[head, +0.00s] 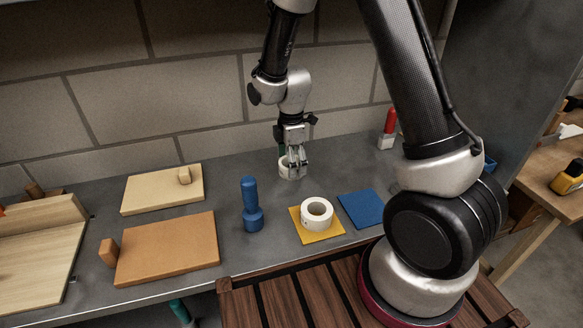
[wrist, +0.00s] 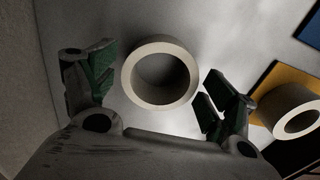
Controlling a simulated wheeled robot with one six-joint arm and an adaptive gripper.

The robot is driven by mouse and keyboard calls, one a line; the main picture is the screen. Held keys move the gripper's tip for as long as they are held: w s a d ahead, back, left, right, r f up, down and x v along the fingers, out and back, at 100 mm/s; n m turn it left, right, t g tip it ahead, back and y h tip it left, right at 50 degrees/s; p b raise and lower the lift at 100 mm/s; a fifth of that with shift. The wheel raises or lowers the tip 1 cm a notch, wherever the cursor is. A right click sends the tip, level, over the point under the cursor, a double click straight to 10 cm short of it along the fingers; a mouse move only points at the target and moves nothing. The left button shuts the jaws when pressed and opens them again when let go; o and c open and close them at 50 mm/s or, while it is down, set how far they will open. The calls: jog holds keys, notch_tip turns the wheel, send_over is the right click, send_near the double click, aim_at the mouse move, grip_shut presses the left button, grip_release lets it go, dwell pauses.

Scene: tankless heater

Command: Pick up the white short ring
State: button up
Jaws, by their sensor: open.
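A white short ring (head: 286,171) stands on the grey bench top, towards the back wall in the head view. In the wrist view this ring (wrist: 137,97) lies flat with its round hole facing me, between my two fingers. My gripper (head: 297,158) points down at the ring and partly hides it in the head view. In the wrist view my gripper (wrist: 157,84) is open, with one dark finger on each side of the ring and visible gaps. I cannot tell how far the fingertips are above the bench.
Another white ring (head: 317,222) sits on a yellow square (head: 325,237). A blue square (head: 362,208) lies to its right, and a blue peg-like piece (head: 250,215) stands to its left. Wooden boards (head: 168,255) lie further left. A red-handled item (head: 390,122) stands at the back right.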

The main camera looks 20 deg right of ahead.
jog(key=shift+f, duration=0.3)
jog(key=c, duration=1.1)
jog(key=shift+r, duration=0.1)
notch_tip(320, 180, up, 10)
